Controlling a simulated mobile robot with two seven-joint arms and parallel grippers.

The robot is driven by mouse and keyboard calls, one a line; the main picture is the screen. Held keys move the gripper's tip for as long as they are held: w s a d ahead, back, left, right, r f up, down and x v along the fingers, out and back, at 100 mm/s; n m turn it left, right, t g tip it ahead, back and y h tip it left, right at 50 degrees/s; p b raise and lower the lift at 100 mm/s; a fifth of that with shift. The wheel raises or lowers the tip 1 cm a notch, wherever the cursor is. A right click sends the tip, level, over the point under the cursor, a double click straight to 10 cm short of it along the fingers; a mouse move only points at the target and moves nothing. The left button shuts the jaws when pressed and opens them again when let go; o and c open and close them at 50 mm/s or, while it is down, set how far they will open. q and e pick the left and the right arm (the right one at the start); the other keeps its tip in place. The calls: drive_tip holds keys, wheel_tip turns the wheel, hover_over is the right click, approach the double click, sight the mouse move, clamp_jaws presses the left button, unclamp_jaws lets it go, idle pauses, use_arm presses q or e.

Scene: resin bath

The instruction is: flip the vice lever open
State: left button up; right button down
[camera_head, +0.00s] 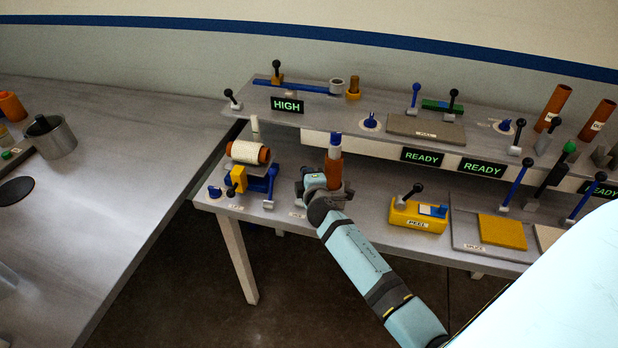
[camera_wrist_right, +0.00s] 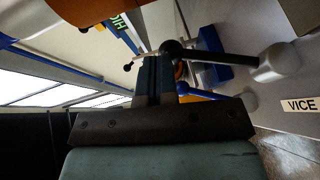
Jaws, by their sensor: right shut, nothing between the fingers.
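The vice lever (camera_wrist_right: 225,56) shows in the right wrist view as a dark rod with a black ball at its left end and a grey pivot block at its right end, beside a label reading VICE (camera_wrist_right: 300,105). My right gripper (camera_wrist_right: 160,72) is shut and empty, with its fingertips close to the black ball. I cannot tell whether they touch it. In the head view my right gripper (camera_head: 305,176) is at the bench beside an upright orange tube (camera_head: 334,172) with a blue top. The arm hides much of the fixture there. My left gripper is not in view.
A blue stand (camera_head: 262,185) with an orange-ended roll is just left of my gripper. A yellow block (camera_head: 416,215) with a black-knobbed lever is to the right. A raised shelf (camera_head: 310,115) with levers runs behind. A separate grey table (camera_head: 110,150) lies left.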

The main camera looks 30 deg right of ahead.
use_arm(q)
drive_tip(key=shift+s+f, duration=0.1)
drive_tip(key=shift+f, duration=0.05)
use_arm(e)
drive_tip(key=shift+w+d, duration=0.45)
drive_tip(key=shift+d, duration=0.15)
drive_tip(key=shift+d+r, duration=0.1)
drive_tip(key=shift+d, duration=0.05)
drive_tip(key=shift+r, duration=0.1)
